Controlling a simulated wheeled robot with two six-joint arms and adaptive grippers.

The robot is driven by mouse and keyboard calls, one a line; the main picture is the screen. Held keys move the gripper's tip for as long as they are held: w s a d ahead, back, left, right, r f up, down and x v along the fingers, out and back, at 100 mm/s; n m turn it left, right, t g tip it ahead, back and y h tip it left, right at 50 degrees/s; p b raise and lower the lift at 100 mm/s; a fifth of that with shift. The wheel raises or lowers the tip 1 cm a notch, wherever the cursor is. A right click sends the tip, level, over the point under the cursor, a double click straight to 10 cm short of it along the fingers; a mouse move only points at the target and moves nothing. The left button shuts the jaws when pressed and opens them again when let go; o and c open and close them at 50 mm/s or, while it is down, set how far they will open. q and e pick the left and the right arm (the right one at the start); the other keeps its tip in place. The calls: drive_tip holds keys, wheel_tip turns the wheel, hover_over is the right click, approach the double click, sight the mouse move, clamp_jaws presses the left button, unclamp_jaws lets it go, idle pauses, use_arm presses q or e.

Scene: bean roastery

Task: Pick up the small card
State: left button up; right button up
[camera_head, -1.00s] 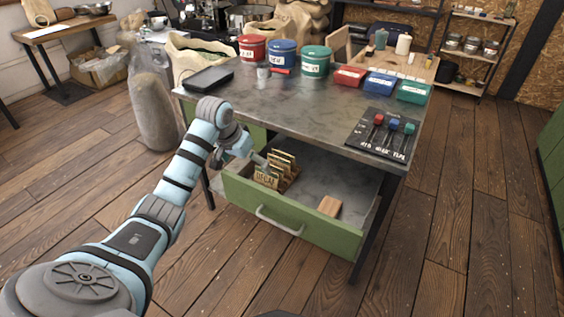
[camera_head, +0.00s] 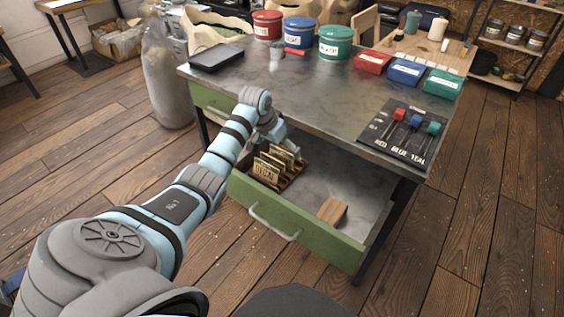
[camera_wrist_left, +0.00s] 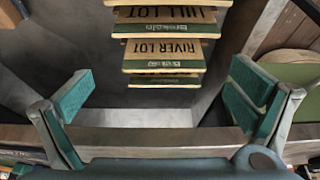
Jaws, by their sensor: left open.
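I cannot tell which one is the small card. My left gripper (camera_head: 284,147) is over the back of the holder, partly hidden by its own wrist. In the left wrist view its teal-padded fingers (camera_wrist_left: 160,90) are wide apart, with nothing between the pads. My right gripper is not in view.
The open drawer (camera_head: 300,238) also holds a wooden block (camera_head: 332,211) at its right; its middle is bare. The tabletop (camera_head: 320,90) overhangs close behind my gripper.

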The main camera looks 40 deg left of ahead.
sight(281, 153)
use_arm(q)
drive_tip(key=x, duration=0.2)
drive_tip(key=b+x, duration=0.1)
drive_tip(key=x, duration=0.1)
drive_tip(key=b+x, duration=0.1)
drive_tip(key=shift+w+a+f, duration=0.1)
drive_tip(key=shift+a+f, duration=0.15)
drive_tip(key=shift+f, duration=0.15)
drive_tip(key=shift+r, duration=0.1)
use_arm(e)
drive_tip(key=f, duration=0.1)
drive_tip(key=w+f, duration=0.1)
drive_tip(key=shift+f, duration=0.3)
use_arm(q)
drive_tip(key=c, duration=0.9)
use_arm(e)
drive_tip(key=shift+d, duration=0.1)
